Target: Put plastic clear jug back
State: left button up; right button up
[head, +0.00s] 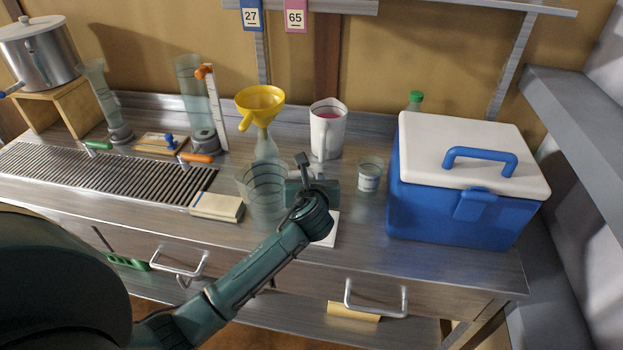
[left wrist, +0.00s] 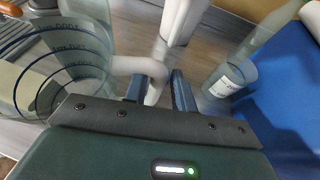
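The clear jug (head: 262,205) with dark ring markings stands upright near the bench's front edge. Its walls and markings also fill the upper left of the left wrist view (left wrist: 62,55). My left gripper (head: 305,184) is at the jug's right side. In the left wrist view the two fingers of my left gripper (left wrist: 160,88) are apart. A pale curved handle (left wrist: 143,66), apparently the clear jug's, reaches between them. I cannot tell whether the fingers touch it. In the head view my gripper hides this handle. My right gripper is not in view.
A white jug with pink liquid (head: 328,128) stands behind the gripper, with a small labelled beaker (head: 369,177) right of it. A flask with a yellow funnel (head: 260,103) is behind the clear jug. A blue cooler (head: 440,207) fills the right; a drain grate (head: 95,178) lies left.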

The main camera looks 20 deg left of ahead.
pick_arm(q)
jog(key=shift+o, duration=1.2)
jog(key=shift+r, duration=0.1)
